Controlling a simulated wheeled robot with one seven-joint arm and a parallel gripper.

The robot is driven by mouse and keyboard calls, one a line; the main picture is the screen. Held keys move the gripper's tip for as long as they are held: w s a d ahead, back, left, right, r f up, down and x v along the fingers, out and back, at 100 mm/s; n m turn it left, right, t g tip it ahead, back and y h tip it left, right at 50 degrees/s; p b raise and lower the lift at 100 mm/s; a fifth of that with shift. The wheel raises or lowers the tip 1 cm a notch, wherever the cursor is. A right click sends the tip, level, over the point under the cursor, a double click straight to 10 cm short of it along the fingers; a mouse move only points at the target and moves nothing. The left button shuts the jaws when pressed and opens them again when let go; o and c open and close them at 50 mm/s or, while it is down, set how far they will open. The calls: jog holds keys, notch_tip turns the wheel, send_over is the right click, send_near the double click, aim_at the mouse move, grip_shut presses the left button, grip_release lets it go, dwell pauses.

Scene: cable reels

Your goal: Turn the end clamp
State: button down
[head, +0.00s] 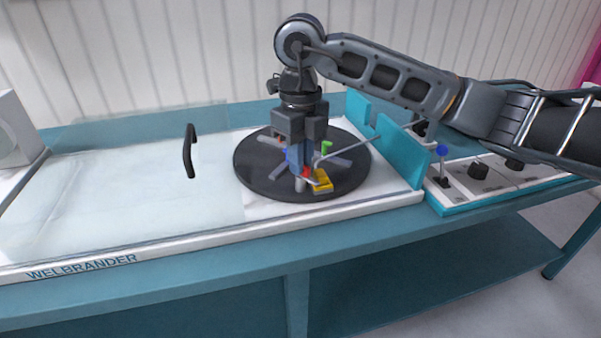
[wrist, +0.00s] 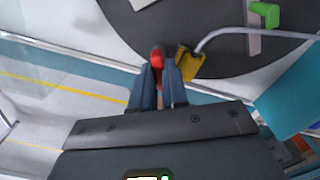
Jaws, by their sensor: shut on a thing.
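The black round turntable (head: 257,180) carries a yellow clamp block (head: 321,182) near its front rim, with a red piece (head: 306,172) beside it. I take these to be the end clamp. My gripper (head: 299,172) points down over them, its blue-grey fingers shut on the red piece. In the wrist view, the red piece (wrist: 157,56) shows at the tips of my gripper (wrist: 158,72), just left of the yellow block (wrist: 188,63). A grey cable (wrist: 230,32) runs from the yellow block to the right. My fingers hide part of the red piece.
A green peg (head: 326,148) on a grey bar stands on the turntable. Teal upright panels (head: 402,155) flank it on the right, then a control panel with a blue-knobbed lever (head: 441,151). A clear cover with a black handle (head: 189,151) lies to the left.

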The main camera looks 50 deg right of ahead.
jog(key=n+b, duration=0.4)
jog(key=b, duration=0.1)
jog(key=n+b, duration=0.2)
jog(key=shift+f+n, duration=0.25)
jog(key=shift+n, duration=0.05)
jog(key=n+b, duration=0.4)
jog(key=n, duration=0.1)
jog(key=shift+r, duration=0.25)
jog(key=shift+n+b, duration=0.3)
jog(key=shift+n, duration=0.1)
jog(key=c, duration=1.1)
grip_release()
jog(key=shift+c, duration=0.2)
notch_tip(320, 180, up, 8)
jog(key=shift+f+p, duration=0.1)
jog(key=shift+p, duration=0.5)
